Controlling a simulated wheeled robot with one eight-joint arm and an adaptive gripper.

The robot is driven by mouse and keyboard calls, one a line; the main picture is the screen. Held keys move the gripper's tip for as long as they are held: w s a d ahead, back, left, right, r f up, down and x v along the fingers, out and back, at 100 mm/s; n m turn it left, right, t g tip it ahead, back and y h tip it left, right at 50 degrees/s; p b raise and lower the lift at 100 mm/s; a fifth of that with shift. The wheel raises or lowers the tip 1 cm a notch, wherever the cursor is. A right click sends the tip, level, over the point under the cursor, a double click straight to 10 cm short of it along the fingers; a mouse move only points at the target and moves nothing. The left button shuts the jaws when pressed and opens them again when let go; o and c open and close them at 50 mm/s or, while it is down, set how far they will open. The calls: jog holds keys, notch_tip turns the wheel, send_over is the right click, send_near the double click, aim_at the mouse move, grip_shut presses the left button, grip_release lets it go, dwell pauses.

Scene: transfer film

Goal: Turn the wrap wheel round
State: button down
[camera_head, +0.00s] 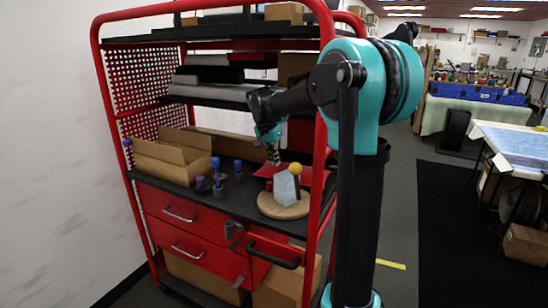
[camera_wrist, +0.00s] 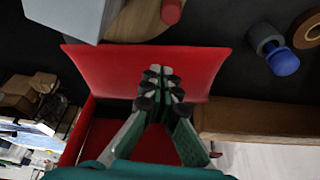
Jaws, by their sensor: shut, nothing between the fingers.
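A round wooden disc (camera_head: 268,208), which I take to be the wrap wheel, lies on the black top of the red cart. A grey block (camera_head: 285,190) stands on it, with a yellow ball (camera_head: 295,168) just behind the block. In the wrist view, the fingertips (camera_wrist: 161,82) are over the red piece (camera_wrist: 205,65), apart from the disc (camera_wrist: 140,20). The grey block (camera_wrist: 68,14) and a red peg (camera_wrist: 171,11) also show there.
Open cardboard boxes (camera_head: 160,160) stand at the left of the cart top. Blue-topped posts (camera_head: 217,178) stand between them and the disc. The red cart frame (camera_head: 325,130) and upper shelves surround the work area. A brown ring (camera_wrist: 306,30) shows in the wrist view.

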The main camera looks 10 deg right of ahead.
aim_at(270, 181)
jog(key=x, duration=0.5)
jog(key=shift+d+f, duration=0.1)
jog(key=shift+f, duration=0.1)
jog(key=shift+s+a+f, duration=0.15)
jog(key=shift+s+a, duration=0.3)
jog(key=shift+a, duration=0.05)
jog(key=shift+s+a+f, duration=0.15)
jog(key=shift+s+a, duration=0.7)
jog(key=shift+s, duration=0.05)
jog(key=shift+s+a+n, duration=0.3)
jog(key=shift+s+a, duration=0.2)
jog(key=shift+a, duration=0.1)
